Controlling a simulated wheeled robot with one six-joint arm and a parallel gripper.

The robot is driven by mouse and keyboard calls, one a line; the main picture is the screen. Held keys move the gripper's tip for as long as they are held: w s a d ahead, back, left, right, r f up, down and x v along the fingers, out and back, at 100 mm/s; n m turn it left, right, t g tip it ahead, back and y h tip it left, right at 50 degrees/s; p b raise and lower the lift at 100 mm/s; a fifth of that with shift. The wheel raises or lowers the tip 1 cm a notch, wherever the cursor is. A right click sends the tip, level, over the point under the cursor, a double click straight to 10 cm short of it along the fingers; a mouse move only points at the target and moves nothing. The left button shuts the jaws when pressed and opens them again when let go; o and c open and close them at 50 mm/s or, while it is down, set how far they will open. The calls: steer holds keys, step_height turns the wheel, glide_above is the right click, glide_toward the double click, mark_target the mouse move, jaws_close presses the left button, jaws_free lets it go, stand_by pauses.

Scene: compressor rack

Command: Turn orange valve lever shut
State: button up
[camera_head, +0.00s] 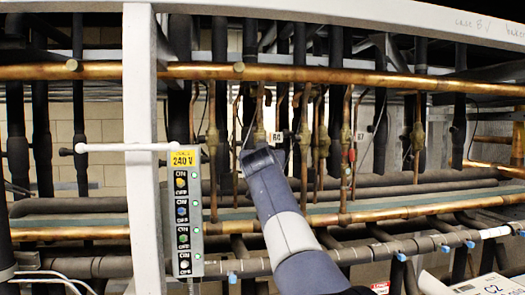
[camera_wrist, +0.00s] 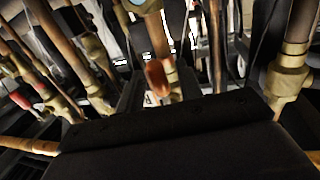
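The orange valve lever (camera_wrist: 157,78) shows in the wrist view just beyond my gripper, near the picture's middle. It sits in front of a vertical copper pipe with brass fittings. My gripper (camera_wrist: 160,92) has its dark fingers apart, one to each side of the lever's lower end; whether they touch it I cannot tell. In the head view my gripper (camera_head: 262,158) is up against the row of vertical pipes at the middle, and it hides the lever there.
Other brass valves (camera_wrist: 290,75) stand close on both sides of my gripper. A red-marked fitting (camera_head: 351,155) is to the right. A white post (camera_head: 140,230) and a switch panel (camera_head: 187,215) stand to the left. A horizontal copper pipe (camera_head: 400,78) crosses above.

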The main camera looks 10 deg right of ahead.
steer(key=shift+w, duration=0.25)
steer(key=shift+c, duration=0.4)
jaws_close()
